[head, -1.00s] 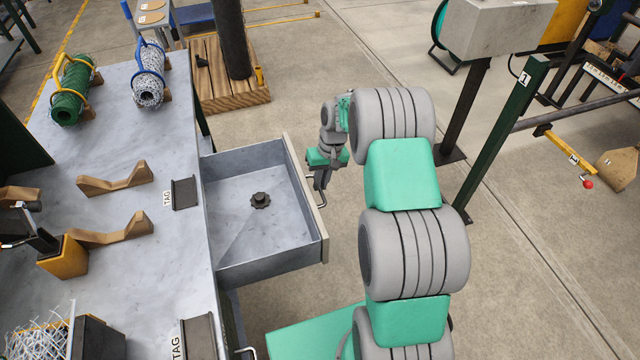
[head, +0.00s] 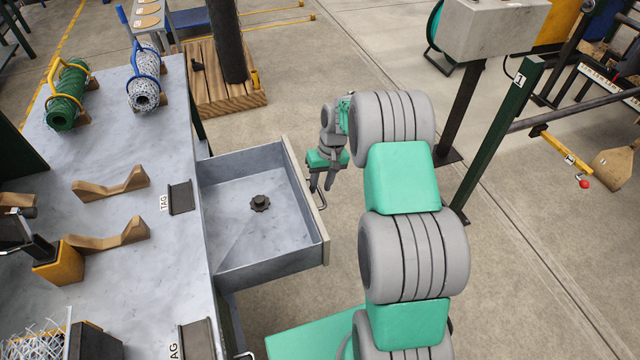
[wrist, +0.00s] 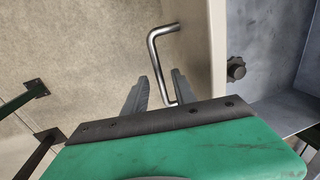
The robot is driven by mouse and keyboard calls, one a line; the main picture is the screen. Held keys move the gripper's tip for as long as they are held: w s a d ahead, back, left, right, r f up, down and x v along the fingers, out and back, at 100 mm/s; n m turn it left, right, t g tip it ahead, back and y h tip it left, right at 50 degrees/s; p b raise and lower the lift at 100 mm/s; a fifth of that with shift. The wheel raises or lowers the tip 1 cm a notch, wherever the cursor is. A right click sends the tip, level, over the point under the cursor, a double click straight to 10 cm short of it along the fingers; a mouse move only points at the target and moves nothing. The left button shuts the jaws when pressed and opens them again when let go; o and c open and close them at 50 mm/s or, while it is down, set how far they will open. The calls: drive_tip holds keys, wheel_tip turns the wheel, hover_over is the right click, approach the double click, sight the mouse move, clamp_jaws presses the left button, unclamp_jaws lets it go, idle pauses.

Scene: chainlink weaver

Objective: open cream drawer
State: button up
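The cream drawer (head: 306,200) stands pulled well out of the grey bench, its grey inside in plain view. Its cream front also shows in the wrist view (wrist: 217,50). A metal bar handle (wrist: 155,62) sticks out from that front. My gripper (head: 321,188) is just outside the drawer front, at the handle. In the wrist view my gripper (wrist: 160,78) has its two fingers apart, one on each side of the handle bar, with gaps between bar and fingers. A dark knob (head: 260,203) lies inside the drawer; it also shows in the wrist view (wrist: 236,68).
The bench top (head: 110,225) holds wooden cradles (head: 110,183), a green mesh roll (head: 68,95) and a white mesh roll (head: 144,82). A wooden pallet (head: 222,95) with a dark post stands behind the drawer. A green post (head: 500,140) stands right of my arm.

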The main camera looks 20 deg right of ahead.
wheel_tip(320, 180, up, 8)
drive_tip(key=d, duration=0.1)
drive_tip(key=shift+d+f, duration=0.15)
drive_tip(key=shift+d, duration=0.1)
drive_tip(key=s+a+r, duration=0.4)
drive_tip(key=r, duration=0.4)
drive_tip(key=s+a+r+t+h, duration=0.1)
drive_tip(key=s+a+r, duration=0.1)
drive_tip(key=s, duration=0.7)
drive_tip(key=s+a+r+t+h+p, duration=0.1)
drive_tip(key=s+a+r+t, duration=0.1)
drive_tip(key=s+r, duration=0.3)
drive_tip(key=s, duration=0.4)
drive_tip(key=shift+s+a, duration=0.15)
drive_tip(key=shift+s, duration=0.2)
drive_tip(key=shift+f, duration=0.1)
